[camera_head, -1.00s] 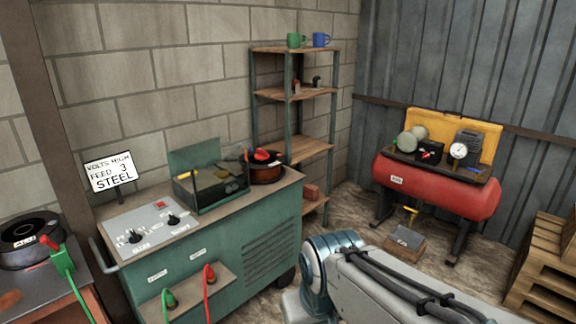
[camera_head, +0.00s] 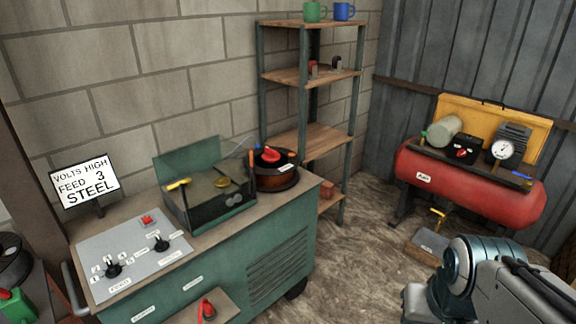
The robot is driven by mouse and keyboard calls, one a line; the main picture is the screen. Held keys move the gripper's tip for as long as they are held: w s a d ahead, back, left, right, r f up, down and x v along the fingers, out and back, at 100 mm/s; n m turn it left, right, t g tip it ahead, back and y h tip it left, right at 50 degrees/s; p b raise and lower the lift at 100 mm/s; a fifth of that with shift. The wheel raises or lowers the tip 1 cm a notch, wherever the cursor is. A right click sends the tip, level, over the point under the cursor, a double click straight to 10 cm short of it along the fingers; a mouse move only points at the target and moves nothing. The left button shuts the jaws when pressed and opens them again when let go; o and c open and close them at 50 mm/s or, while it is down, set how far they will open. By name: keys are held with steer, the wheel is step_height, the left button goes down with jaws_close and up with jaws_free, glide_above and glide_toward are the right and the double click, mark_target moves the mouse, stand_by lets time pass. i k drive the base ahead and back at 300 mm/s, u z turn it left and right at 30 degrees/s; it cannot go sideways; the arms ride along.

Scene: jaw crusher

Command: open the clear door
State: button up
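A green box with an open top and a raised green back panel (camera_head: 190,160) stands on the green cart (camera_head: 190,285). A see-through panel, which looks like the clear door (camera_head: 228,208), is on the box's near side, with dark parts showing through it. A yellow handle-like piece (camera_head: 179,184) is at the box's left end. I cannot tell exactly how the clear door is hinged or whether it is shut. Part of my arm shows at the lower right, apart from the box. My gripper is outside the picture.
A control panel with knobs (camera_head: 134,258) and a sign (camera_head: 84,182) are left of the box. A reel (camera_head: 275,170) stands close on its right. Shelves (camera_head: 312,76) and a red tank (camera_head: 470,185) stand behind. Floor (camera_head: 345,250) is clear right of the cart.

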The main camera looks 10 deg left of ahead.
mark_target(254, 196)
steer(key=u, duration=0.2)
steer(key=i, duration=0.8)
steer(key=u, duration=1.1)
steer(key=i, duration=0.5)
steer(key=u, duration=0.5)
